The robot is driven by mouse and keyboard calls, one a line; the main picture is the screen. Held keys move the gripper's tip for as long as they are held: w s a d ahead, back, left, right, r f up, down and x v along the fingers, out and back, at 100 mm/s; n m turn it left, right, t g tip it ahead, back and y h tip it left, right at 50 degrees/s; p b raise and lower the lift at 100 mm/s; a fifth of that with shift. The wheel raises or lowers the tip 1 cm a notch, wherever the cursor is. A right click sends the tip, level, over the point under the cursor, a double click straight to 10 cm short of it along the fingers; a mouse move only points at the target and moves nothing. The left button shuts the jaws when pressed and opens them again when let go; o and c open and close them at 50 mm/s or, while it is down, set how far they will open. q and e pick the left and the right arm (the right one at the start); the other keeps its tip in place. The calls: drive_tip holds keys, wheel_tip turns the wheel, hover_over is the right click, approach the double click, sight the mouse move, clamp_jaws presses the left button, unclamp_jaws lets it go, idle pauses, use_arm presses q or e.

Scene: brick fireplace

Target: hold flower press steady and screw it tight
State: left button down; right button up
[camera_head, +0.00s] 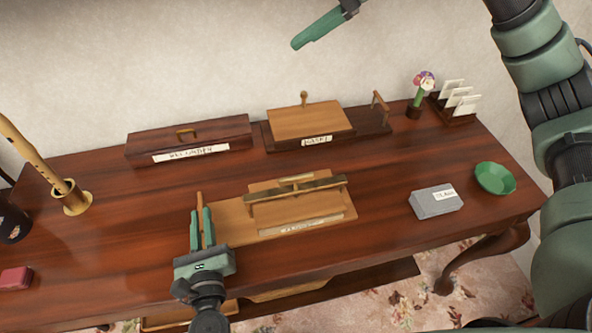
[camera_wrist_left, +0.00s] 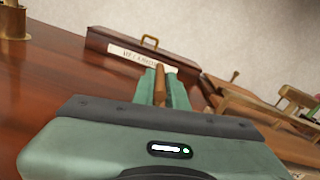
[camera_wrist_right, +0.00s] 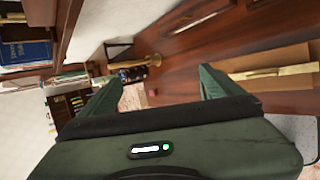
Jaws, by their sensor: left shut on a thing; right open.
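The flower press (camera_head: 255,221) appears to be the light wooden board with a raised bar across it, at the front middle of the table. A T-shaped handle (camera_head: 297,178) sits at the bar. My left gripper (camera_head: 202,222) is shut on an upright wooden handle (camera_head: 199,200) at the press's left end. That handle also shows between the fingers in the left wrist view (camera_wrist_left: 160,84). My right gripper (camera_wrist_right: 158,85) is open and empty, raised away from the press. In the head view only part of it shows at the top.
A long labelled box (camera_head: 190,136) and a second wooden device (camera_head: 310,122) stand at the back of the table (camera_head: 390,170). A grey box (camera_head: 436,202) and green dish (camera_head: 495,178) are at right. A brass holder (camera_head: 76,203) stands left.

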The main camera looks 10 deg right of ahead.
wheel_tip(320, 180, down, 12)
drive_tip(key=s+a+n+g+h, duration=0.1)
drive_tip(key=s+g+h, duration=0.15)
drive_tip(key=h, duration=0.25)
drive_tip(key=n+g+h, duration=0.2)
drive_tip(key=h, duration=0.2)
approach(296, 176)
wheel_tip(296, 176, down, 9)
drive_tip(key=shift+s+d+r, duration=0.1)
drive_tip(key=shift+s+r, duration=0.05)
drive_tip(key=c, duration=1.4)
drive_tip(key=shift+m, duration=0.3)
